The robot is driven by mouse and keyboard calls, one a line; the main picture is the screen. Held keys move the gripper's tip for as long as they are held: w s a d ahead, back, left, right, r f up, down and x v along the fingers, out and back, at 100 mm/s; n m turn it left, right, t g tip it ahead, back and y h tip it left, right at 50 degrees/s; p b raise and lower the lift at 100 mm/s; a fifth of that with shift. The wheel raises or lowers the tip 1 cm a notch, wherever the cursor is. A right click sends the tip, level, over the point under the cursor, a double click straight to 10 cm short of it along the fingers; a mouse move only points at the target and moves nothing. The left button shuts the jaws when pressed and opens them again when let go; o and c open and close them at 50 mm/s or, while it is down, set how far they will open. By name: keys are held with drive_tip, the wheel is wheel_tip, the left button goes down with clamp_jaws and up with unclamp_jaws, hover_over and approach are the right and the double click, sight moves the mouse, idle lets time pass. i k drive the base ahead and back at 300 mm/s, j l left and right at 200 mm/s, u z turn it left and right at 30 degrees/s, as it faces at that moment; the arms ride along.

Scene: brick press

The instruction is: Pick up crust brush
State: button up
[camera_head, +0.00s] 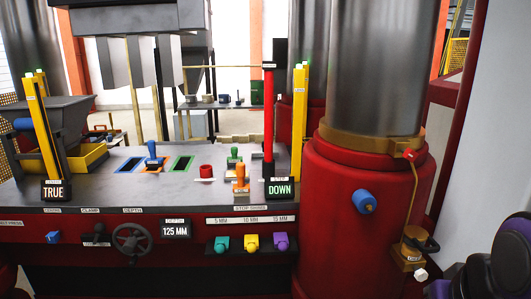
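No object is clearly recognisable as the crust brush. Three small upright handled pieces stand on the grey press table (110,190): a blue one (152,150) by the slots, a green one (234,155), and an orange one (241,176) in front of the green one. They are too small to tell whether any has bristles. Black and purple links of my arm (508,260) show at the lower right edge. My gripper is out of view, so its state and hold are hidden.
Colour-outlined slots (182,164) and a red cup-like piece (206,171) are on the table. Yellow posts (299,120), a red post (268,115) and a large red-based cylinder (360,215) rise at its sides. A handwheel (132,239) and coloured knobs (251,242) line the front.

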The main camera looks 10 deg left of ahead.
sight(154, 161)
drive_tip(key=l+u, duration=0.15)
drive_tip(key=u, duration=1.4)
drive_tip(key=i+j+z, duration=0.1)
drive_tip(key=j, duration=0.2)
drive_tip(key=i+j+z, duration=0.5)
drive_tip(key=i+j, duration=0.45)
